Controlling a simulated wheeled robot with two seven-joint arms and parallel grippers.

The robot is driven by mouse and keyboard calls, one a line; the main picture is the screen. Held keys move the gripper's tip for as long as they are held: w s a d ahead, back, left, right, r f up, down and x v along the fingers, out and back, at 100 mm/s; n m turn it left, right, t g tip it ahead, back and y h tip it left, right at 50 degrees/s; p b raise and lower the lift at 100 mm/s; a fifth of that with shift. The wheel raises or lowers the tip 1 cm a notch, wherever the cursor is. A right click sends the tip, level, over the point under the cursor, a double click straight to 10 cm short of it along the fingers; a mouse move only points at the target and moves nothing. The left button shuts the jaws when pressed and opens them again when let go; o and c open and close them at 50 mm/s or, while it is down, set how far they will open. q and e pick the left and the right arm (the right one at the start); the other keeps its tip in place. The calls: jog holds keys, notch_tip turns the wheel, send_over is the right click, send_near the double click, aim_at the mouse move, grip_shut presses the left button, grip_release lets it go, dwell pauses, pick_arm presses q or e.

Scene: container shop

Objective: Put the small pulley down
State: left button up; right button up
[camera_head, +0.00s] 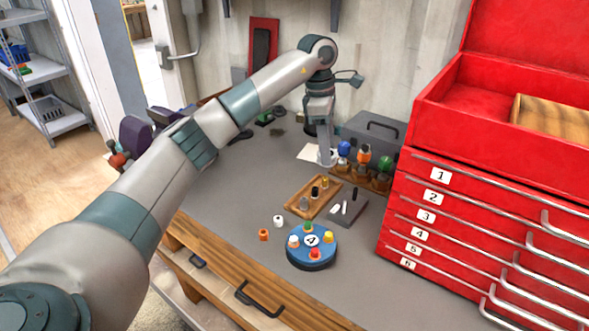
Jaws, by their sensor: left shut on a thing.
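My left arm reaches in from the left and bends down at the far side of the workbench (230,190). My left gripper (326,156) points down, shut, near the bench's back, just left of several coloured-top items. The small pulley between its fingers is too small and covered to make out clearly. A white sheet (308,152) lies on the bench just left of the gripper. My right gripper is not in view.
A red drawer cabinet (430,225) stands at the right. A grey case (372,130) stands behind the coloured-top items (364,154). A wooden tray (299,205), a dark block (348,207) and a blue round holder (311,262) stand in front. The bench's left middle is clear.

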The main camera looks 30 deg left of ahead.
pick_arm(q)
jog(key=a+f+p, duration=0.1)
jog(key=a, duration=0.2)
jog(key=s+a+f+p, duration=0.1)
jog(key=a+f, duration=0.1)
jog(key=a, duration=0.1)
jog(key=a+f+p, duration=0.1)
jog(key=a+f, duration=0.1)
jog(key=shift+s+a+p, duration=0.3)
jog(key=shift+a+p, duration=0.05)
jog(key=shift+a, duration=0.05)
jog(key=shift+s+a+f, duration=0.1)
jog(key=shift+a+f, duration=0.25)
jog(key=shift+a, duration=0.05)
jog(key=shift+f, duration=0.1)
notch_tip(320, 180, down, 3)
jog(key=shift+f+p, duration=0.1)
jog(key=shift+p, duration=1.05)
jog(key=shift+f, duration=0.35)
